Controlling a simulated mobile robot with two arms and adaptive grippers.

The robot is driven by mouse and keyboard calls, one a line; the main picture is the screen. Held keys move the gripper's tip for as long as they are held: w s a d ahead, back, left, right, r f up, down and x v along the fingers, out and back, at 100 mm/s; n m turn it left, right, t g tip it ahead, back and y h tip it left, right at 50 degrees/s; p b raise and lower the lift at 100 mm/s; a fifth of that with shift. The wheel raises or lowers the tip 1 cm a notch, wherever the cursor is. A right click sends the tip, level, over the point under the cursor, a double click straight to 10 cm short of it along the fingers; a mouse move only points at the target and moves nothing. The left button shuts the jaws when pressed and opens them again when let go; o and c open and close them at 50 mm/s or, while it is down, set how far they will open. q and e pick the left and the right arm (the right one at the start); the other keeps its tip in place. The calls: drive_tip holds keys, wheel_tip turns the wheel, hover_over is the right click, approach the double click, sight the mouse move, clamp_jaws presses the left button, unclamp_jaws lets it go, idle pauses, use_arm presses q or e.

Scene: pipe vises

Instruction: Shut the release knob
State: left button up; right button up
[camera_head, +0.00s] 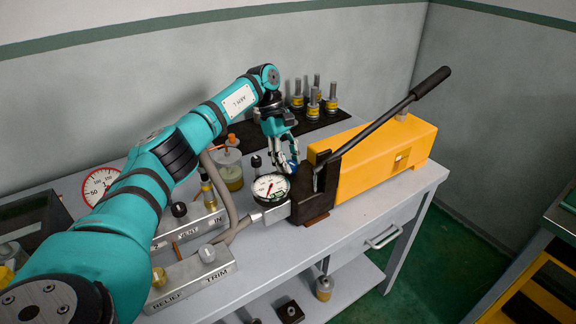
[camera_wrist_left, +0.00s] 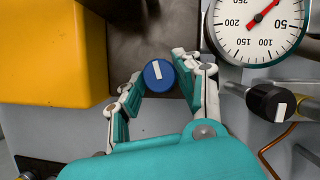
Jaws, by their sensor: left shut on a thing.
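The release knob (camera_wrist_left: 158,75) is a round blue knob with a white bar mark, at the centre of the left wrist view. It stands on the dark block (camera_wrist_left: 150,45) of the yellow hand pump. In the head view only a bit of its blue shows (camera_head: 294,163), beside the black pump head. My left gripper (camera_wrist_left: 159,70) has a finger on each side of the knob and is shut on it. It also shows in the head view (camera_head: 288,163), reaching down behind the gauge. My right gripper is in neither view.
A round pressure gauge (camera_head: 271,187) stands close to the knob. The yellow pump body (camera_head: 385,160) and its long black lever (camera_head: 400,107) are to the right. Several brass-banded fittings stand behind on a dark mat.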

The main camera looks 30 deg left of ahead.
sight(289, 162)
use_arm(q)
drive_tip(key=shift+w+m+g+y+b, duration=0.15)
drive_tip(key=shift+m+g+y+b, duration=0.25)
drive_tip(key=shift+m, duration=1.1)
drive_tip(key=o, duration=1.1)
drive_tip(key=shift+o, duration=0.2)
wheel_tip(289, 162, up, 10)
